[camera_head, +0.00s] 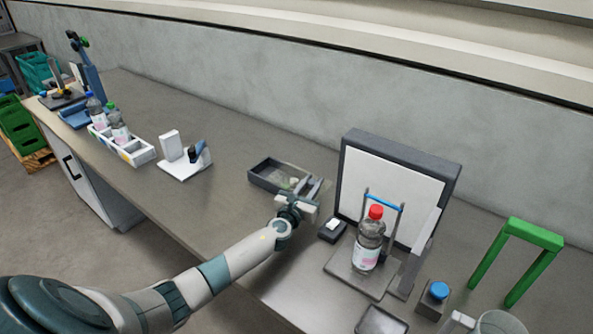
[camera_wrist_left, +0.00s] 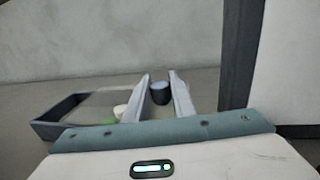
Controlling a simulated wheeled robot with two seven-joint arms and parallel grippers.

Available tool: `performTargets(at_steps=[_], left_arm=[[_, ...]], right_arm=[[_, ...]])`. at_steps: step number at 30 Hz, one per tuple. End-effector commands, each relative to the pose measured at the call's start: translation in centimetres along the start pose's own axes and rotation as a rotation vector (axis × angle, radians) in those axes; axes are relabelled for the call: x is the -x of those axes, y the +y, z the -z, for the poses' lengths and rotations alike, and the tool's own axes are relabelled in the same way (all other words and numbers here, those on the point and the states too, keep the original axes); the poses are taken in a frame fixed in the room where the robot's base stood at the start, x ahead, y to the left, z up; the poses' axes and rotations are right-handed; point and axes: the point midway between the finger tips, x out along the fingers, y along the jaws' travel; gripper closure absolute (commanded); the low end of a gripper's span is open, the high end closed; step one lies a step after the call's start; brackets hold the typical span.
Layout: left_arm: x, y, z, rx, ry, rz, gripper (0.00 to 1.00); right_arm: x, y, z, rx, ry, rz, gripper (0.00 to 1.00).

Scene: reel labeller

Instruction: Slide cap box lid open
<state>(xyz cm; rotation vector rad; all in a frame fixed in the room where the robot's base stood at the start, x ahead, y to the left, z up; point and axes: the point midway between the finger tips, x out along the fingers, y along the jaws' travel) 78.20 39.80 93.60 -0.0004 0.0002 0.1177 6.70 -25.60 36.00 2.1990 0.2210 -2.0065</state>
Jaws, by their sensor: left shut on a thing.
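The cap box (camera_head: 262,181) is a shallow dark tray on the bench, left of the white panel. Its left part looks uncovered; a pale, see-through lid seems to lie toward its right side, but its edges are hard to make out. Pale and green caps show inside, also in the left wrist view (camera_wrist_left: 120,111). My left gripper (camera_head: 314,186) is at the box's right end. In the left wrist view its fingers (camera_wrist_left: 160,88) stand on either side of a dark round knob (camera_wrist_left: 160,94), which appears to be the lid's handle. My right gripper is not in view.
A dark-framed white panel (camera_head: 385,190) stands close right of my left gripper. Before it, a red-capped bottle (camera_head: 368,245) stands on a grey stand. A small black device (camera_head: 332,230) sits nearby. A green frame (camera_head: 533,234) is at right.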

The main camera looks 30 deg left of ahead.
Motion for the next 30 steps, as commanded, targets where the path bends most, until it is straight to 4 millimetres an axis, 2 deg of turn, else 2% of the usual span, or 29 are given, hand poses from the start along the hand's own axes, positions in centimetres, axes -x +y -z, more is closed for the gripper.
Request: performTargets(at_steps=[1, 4, 13, 14, 16, 30], left_arm=[[0.2, -1.2, -0.2, 0.004, 0.001, 0.003, 1.00], [0.5, -2.4, -0.1, 0.002, 0.001, 0.001, 1.00], [0.5, -2.6, 0.1, -0.001, 0.000, 0.000, 1.00], [0.5, -2.6, 0.1, -0.001, 0.000, 0.000, 0.75], [0.5, -2.5, 0.1, -0.001, 0.000, 0.000, 0.58], [1.1, -2.5, 0.1, -0.001, 0.000, 0.000, 0.58]], right_arm=[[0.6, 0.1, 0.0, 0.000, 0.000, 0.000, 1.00], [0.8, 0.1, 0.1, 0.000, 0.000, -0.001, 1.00], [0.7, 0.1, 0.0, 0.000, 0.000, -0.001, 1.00], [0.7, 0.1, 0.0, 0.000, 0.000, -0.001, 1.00], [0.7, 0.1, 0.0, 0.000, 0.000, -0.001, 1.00], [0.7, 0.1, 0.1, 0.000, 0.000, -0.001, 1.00]])
